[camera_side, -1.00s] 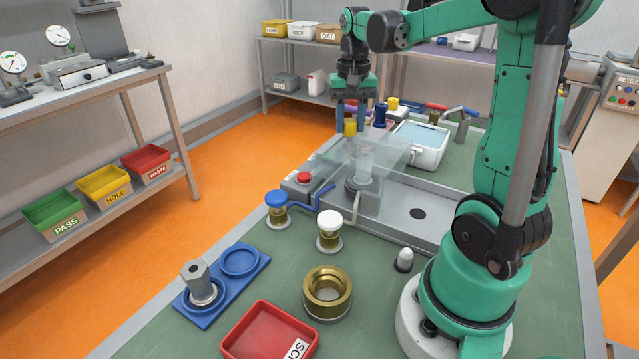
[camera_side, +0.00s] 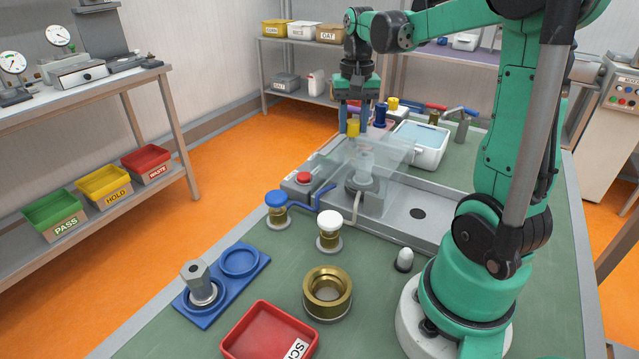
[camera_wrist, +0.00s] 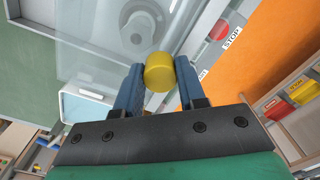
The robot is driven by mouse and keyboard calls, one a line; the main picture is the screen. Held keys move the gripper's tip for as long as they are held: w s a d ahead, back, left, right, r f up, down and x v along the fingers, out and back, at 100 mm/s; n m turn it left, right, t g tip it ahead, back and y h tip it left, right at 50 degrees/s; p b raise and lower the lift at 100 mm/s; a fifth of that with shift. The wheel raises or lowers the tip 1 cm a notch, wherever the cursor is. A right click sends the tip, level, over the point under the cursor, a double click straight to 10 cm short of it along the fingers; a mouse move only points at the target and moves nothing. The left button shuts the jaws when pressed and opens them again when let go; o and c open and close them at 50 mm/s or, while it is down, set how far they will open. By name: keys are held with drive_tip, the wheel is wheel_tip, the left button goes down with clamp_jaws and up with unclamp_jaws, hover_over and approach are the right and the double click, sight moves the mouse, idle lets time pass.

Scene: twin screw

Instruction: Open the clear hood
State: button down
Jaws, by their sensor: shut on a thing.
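The clear hood (camera_side: 372,152) is a see-through cover over the grey station in the side view. It stands tilted, its panel raised above the machine below. A yellow knob (camera_side: 353,128) sits at its edge. My gripper (camera_side: 354,125) is shut on the yellow knob, with a blue finger on each side. In the wrist view the knob (camera_wrist: 159,73) lies between the blue fingertips, and the clear hood (camera_wrist: 100,45) spreads out beyond it. A round grey fixture (camera_side: 364,180) shows through and under the hood.
A red button (camera_side: 303,177) stands left of the hood. A white bin (camera_side: 420,146) stands close on the right. A brass ring (camera_side: 327,292) and red tray (camera_side: 270,335) are nearer.

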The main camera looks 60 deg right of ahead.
drive_tip(key=s, duration=1.2)
drive_tip(key=shift+s, duration=0.35)
drive_tip(key=c, duration=0.5)
unclamp_jaws()
drive_tip(key=shift+r, duration=0.15)
drive_tip(key=shift+r, duration=2.7)
